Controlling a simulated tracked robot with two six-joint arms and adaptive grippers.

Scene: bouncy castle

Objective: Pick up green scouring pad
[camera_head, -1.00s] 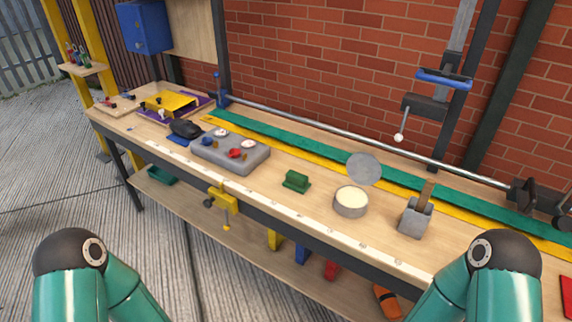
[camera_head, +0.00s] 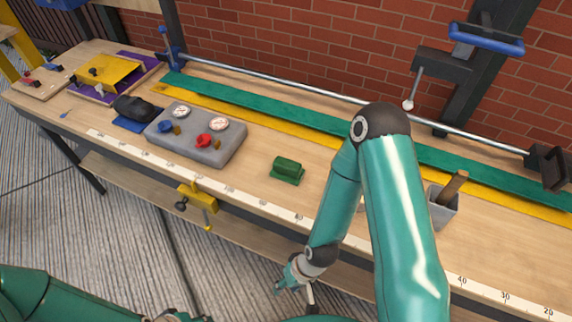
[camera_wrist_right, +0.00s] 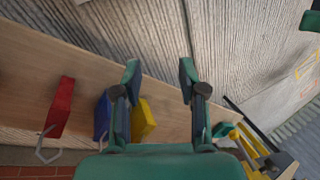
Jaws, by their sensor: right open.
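The green scouring pad (camera_head: 287,170) is a small dark green block with a raised rounded top. It sits on the wooden bench top, right of the grey gauge box, in the head view. My right gripper (camera_head: 295,291) is in front of the bench and lower in the picture than the pad, apart from it. In the right wrist view my right gripper (camera_wrist_right: 159,73) has its two fingers spread, with nothing between them. The pad is not clear in that view.
The grey gauge box (camera_head: 196,134) stands left of the pad. A grey holder (camera_head: 443,211) with a wooden handle is to the right. My right arm hides the round tin's place. A yellow clamp (camera_head: 197,197) hangs at the front edge. The lower shelf holds a red item (camera_wrist_right: 61,106).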

